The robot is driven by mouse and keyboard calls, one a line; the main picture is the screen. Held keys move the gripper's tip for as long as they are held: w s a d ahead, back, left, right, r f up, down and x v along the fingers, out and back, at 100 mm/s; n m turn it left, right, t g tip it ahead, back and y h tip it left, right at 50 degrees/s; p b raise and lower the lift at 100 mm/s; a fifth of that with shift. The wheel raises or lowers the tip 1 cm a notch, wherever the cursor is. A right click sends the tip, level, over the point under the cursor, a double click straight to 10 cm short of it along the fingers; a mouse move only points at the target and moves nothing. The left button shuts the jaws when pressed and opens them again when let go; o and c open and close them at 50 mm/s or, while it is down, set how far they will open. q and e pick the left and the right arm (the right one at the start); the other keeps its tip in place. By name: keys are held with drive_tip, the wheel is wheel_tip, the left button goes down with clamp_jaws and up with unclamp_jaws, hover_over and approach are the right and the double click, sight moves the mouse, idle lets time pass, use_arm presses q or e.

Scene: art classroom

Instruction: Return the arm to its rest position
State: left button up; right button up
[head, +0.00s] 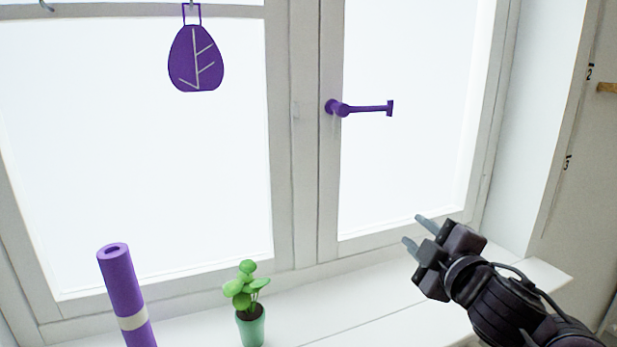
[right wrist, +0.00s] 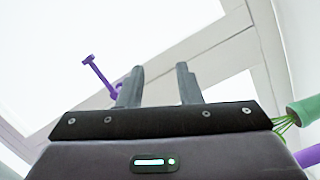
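My right gripper (head: 412,231) is in the lower right of the head view, above the right part of the windowsill. Its two grey fingers are apart with nothing between them. The fingers also show apart and empty in the right wrist view (right wrist: 158,86). The purple window handle (head: 362,108) is above and to the left of the gripper in the head view, and the gripper does not touch it. The handle also shows left of the fingers in the right wrist view (right wrist: 97,72). My left gripper is not in view.
A potted plant (head: 250,325) in a green pot and an upright purple roll (head: 122,285) with a pale band stand at the sill (head: 350,308). A purple leaf ornament (head: 195,60) hangs at the window. The sill between plant and gripper is clear. A white wall (head: 540,110) is on the right.

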drive_tip(key=s+f+m+g+h, duration=0.25)
drive_tip(key=s+f+m, duration=0.2)
drive_tip(key=f, duration=0.65)
drive_tip(key=s+f+m+g+h, duration=0.1)
drive_tip(key=s+f+m+g, duration=0.35)
drive_tip(key=f, duration=0.65)
drive_tip(key=s+f+m+g, duration=0.2)
drive_tip(key=s+f+g, duration=0.1)
drive_tip(key=s+f, duration=0.4)
drive_tip(key=s+f+m+g, duration=0.2)
drive_tip(key=s+f+g, duration=0.2)
drive_tip(key=s, duration=0.6)
wheel_tip(320, 180, down, 29)
drive_tip(key=s+d+f+g, duration=0.1)
drive_tip(key=s+d+f, duration=0.1)
drive_tip(key=s+f, duration=0.7)
drive_tip(key=s+d+f+g, duration=0.1)
drive_tip(key=s+d+f, duration=0.1)
drive_tip(key=s+f, duration=0.8)
drive_tip(key=shift+s+f, duration=0.2)
drive_tip(key=shift+s, duration=0.65)
drive_tip(key=shift+d, duration=0.1)
